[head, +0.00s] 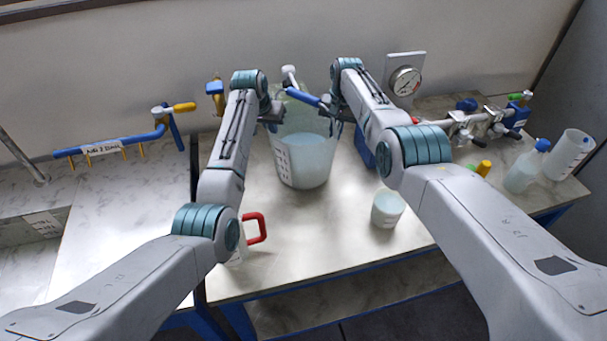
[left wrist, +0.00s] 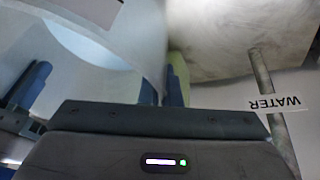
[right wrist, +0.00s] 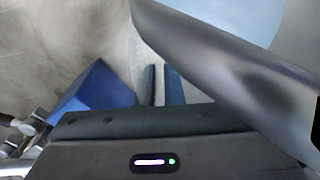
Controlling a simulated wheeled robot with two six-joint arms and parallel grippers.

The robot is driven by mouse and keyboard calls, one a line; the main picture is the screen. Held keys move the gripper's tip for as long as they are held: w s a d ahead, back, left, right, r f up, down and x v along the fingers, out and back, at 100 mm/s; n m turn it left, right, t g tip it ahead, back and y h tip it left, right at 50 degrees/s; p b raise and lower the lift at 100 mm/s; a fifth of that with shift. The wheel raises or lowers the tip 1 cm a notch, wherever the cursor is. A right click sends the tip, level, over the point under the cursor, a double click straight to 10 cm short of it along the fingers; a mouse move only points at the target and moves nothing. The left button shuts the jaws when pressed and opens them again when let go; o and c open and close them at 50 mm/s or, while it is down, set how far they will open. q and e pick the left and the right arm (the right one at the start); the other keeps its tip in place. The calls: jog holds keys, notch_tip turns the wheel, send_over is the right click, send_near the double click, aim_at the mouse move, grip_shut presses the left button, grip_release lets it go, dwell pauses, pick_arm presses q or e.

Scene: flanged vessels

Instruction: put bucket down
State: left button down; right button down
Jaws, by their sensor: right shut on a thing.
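The bucket (head: 302,160) is a large translucent vessel with pale contents and a printed scale. It is upright at the middle back of the table; I cannot tell whether its base touches the top. My left gripper (head: 272,117) is at its left rim, and in the left wrist view its two blue fingers (left wrist: 163,90) lie close together, one on each side of the bucket wall (left wrist: 120,40). My right gripper (head: 333,110) is shut on the bucket's right side, partly hidden by my arm; its fingers show in the right wrist view (right wrist: 162,85).
A small white cup (head: 387,209) stands right of the bucket. A red-handled mug (head: 256,228) is partly behind my left arm. Valves and pipes (head: 485,122), a wash bottle (head: 526,168) and a white beaker (head: 570,155) stand at the right. The front middle of the table (head: 310,240) is clear.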

pick_arm(q)
jog(key=shift+a+f+b, duration=0.15)
jog(key=shift+f+b, duration=0.1)
jog(key=shift+b, duration=0.1)
pick_arm(e)
jog(key=shift+d+f, duration=0.2)
jog(key=shift+f, duration=0.15)
pick_arm(q)
jog(key=c, duration=1.9)
grip_release()
jog(key=shift+f, duration=0.15)
pick_arm(e)
jog(key=c, duration=1.8)
grip_release()
jog(key=shift+f, duration=0.1)
pick_arm(q)
jog(key=shift+o, duration=1.3)
jog(key=shift+s, duration=0.1)
pick_arm(e)
jog(key=shift+o, duration=1.2)
jog(key=shift+s, duration=0.1)
pick_arm(q)
jog(key=shift+s+r, duration=0.15)
jog(key=shift+r, duration=0.05)
pick_arm(e)
jog(key=shift+s+a+r, duration=0.15)
jog(key=shift+r, duration=0.05)
pick_arm(q)
jog(key=shift+r, duration=0.1)
